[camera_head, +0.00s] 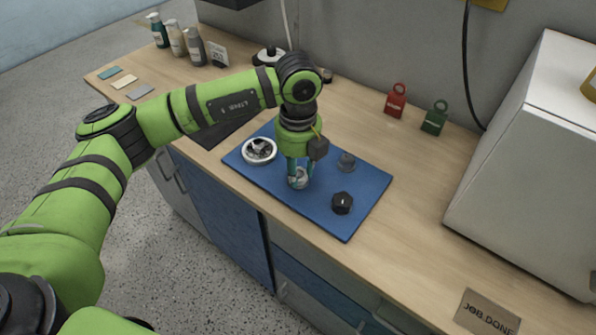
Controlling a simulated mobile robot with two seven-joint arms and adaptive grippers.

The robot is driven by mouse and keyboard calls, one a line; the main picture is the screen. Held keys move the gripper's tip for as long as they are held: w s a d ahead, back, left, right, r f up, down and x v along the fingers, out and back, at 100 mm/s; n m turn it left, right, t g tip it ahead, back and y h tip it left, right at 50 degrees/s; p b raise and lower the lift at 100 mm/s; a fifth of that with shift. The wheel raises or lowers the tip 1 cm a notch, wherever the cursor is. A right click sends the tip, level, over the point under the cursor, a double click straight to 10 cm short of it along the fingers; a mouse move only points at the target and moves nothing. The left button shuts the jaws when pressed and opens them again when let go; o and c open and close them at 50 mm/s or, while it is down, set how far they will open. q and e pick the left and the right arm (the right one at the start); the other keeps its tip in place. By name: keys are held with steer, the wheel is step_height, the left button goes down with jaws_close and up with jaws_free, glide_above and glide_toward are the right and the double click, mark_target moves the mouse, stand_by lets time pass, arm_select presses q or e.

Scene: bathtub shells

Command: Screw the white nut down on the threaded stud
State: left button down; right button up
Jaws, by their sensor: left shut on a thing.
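My left gripper (298,177) points down over the middle of the blue mat (325,215). Its fingers are shut on a small pale thing that looks like the white nut (300,182), mostly hidden by the fingers. I cannot tell whether a threaded stud is under it. A black many-sided block (342,204) with a small light tip on top stands on the mat to the right of the gripper. My right gripper is not in view.
A white round dish (259,150) with dark and light pieces sits on the mat's left part. A red tag (395,100) and a green tag (434,118) stand near the wall. A large white box (535,160) fills the right. Bottles (177,38) stand back left. The right-front counter is mostly clear.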

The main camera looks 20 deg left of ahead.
arm_select(q)
steer(key=m+b, duration=0.2)
steer(key=m, duration=0.1)
steer(key=shift+f+m, duration=0.1)
steer(key=shift+m, duration=1)
steer(key=c, duration=0.8)
jaws_free()
steer(key=shift+c, duration=0.7)
